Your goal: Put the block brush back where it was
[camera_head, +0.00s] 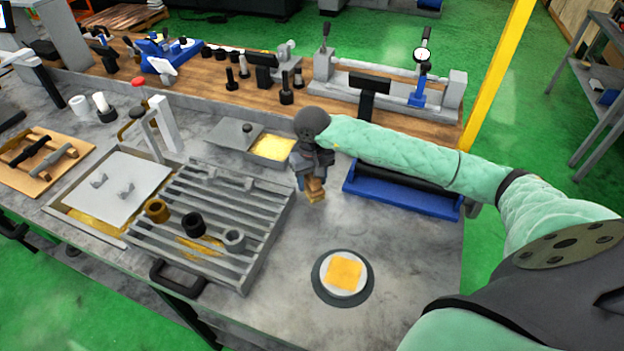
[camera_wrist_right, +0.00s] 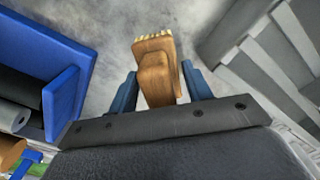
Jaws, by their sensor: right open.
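The block brush (camera_head: 315,190) is a small wooden block at the tip of my right gripper (camera_head: 311,180), over the grey bench top. In the right wrist view the brush (camera_wrist_right: 157,68) lies between the two blue fingers of my right gripper (camera_wrist_right: 160,88). The fingers are open, with a small gap visible on the left side; contact on the right side is hard to tell. The gripper points down at the bench. Whether the brush rests on the bench is not clear. My left gripper is not in view.
A blue tray (camera_head: 395,204) with a dark roller stands right of the gripper. A slatted metal rack (camera_head: 262,222) with several rings is to the left. A shallow yellow-filled tray (camera_head: 272,147) lies behind left. A round pad (camera_head: 343,274) sits in front, with bare bench around it.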

